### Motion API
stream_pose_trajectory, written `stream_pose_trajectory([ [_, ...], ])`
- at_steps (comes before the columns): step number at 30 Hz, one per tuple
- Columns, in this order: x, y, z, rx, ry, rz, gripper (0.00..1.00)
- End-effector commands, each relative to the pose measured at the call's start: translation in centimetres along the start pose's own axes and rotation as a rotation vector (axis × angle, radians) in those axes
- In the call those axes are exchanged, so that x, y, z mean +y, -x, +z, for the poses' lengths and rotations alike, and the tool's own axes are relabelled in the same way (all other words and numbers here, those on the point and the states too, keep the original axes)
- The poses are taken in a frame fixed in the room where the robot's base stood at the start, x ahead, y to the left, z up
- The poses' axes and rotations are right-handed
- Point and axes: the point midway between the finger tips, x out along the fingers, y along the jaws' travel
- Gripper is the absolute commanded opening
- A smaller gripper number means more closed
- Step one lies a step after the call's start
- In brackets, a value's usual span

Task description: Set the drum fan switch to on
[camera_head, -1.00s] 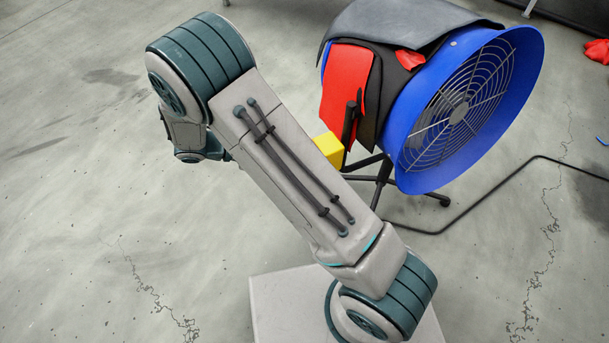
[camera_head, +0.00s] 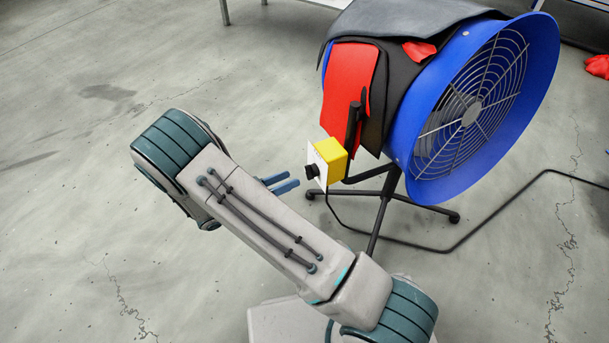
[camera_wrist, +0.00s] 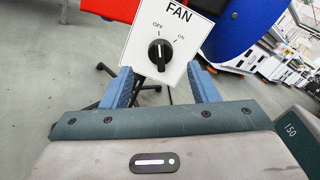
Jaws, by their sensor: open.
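The drum fan (camera_head: 408,130) is a large blue drum on a black stand. Its switch box (camera_head: 331,155) is yellow with a white front plate and a black knob (camera_head: 312,171). In the wrist view the white plate (camera_wrist: 190,50) reads FAN, OFF and ON, and appears tilted. The black rotary knob (camera_wrist: 160,55) has a white mark pointing up toward OFF. My gripper (camera_head: 285,183) is open and empty, left of the knob and a little apart from it. In the wrist view its blue fingers (camera_wrist: 160,70) stand either side of the knob's lower end, not visibly touching it.
Red and black sheets (camera_head: 348,90) drape over the drum beside the switch box. A black cable (camera_head: 500,213) runs over the floor. The stand's legs (camera_head: 385,200) spread below the box. The floor at left (camera_head: 90,200) is clear.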

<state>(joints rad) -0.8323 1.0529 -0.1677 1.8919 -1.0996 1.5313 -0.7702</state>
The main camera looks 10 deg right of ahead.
Motion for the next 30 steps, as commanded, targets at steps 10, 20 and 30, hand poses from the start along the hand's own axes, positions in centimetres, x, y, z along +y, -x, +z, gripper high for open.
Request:
stream_pose_trajectory([
  [10,0.0,-5.4,-0.1,0.000,-0.001,-0.001,0.54],
  [20,0.0,-6.1,0.0,0.001,-0.001,0.000,0.54],
  [30,0.0,-6.1,0.0,0.001,-0.001,0.000,0.10],
])
